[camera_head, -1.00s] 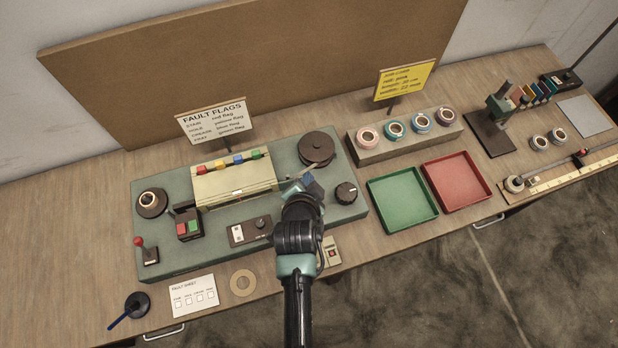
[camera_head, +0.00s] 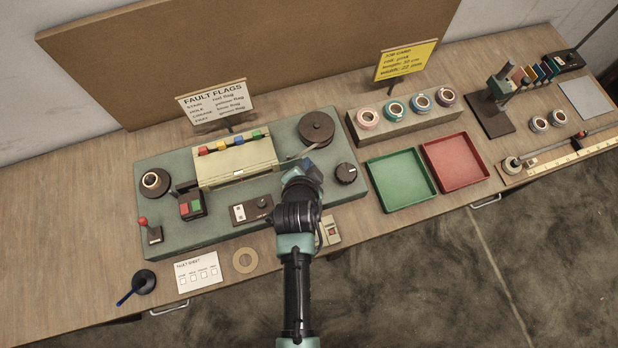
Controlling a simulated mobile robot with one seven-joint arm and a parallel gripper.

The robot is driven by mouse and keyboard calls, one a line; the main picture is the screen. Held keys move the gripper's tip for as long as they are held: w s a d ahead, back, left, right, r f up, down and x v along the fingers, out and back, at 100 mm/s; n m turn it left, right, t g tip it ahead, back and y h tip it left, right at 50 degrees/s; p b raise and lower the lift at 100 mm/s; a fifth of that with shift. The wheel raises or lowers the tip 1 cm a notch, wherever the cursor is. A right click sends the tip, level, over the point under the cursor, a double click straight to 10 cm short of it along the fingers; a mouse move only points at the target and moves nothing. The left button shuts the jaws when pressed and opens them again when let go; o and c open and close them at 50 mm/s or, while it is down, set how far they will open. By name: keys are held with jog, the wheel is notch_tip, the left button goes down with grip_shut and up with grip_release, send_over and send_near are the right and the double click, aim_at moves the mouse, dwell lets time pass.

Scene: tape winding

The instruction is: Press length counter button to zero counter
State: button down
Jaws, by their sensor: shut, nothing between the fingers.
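A dark panel (camera_head: 250,209) with a white display and a round black button (camera_head: 262,202) sits on the front part of the green-grey winding machine (camera_head: 180,237); it looks like the length counter, but its markings are too small to read. My gripper (camera_head: 301,168) is shut and empty over the right part of the machine, right of and beyond the panel. The arm and wrist hide part of the machine's surface. I cannot tell the gap between fingertips and machine.
A dark reel (camera_head: 316,128) and a black knob (camera_head: 346,173) are near my gripper. A cream block with coloured flags (camera_head: 237,160) stands to the left. Red and green buttons (camera_head: 190,207) lie left of the panel. Green (camera_head: 403,207) and red (camera_head: 456,187) trays lie right.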

notch_tip(320, 180, down, 7)
jog(key=b, duration=0.5)
jog(key=shift+f+b, duration=0.2)
jog(key=shift+b, duration=0.2)
jog(key=shift+f, duration=0.15)
dwell(1.3)
jog(key=shift+f+b, duration=0.3)
jog(key=shift+b, duration=0.15)
jog(key=shift+f+b, duration=0.4)
dwell(0.4)
jog(key=shift+r, duration=0.15)
jog(key=shift+r+p, duration=0.7)
jog(key=shift+p, duration=0.05)
jog(key=shift+r, duration=0.15)
notch_tip(320, 180, up, 5)
jog(key=p, duration=0.4)
dwell(0.9)
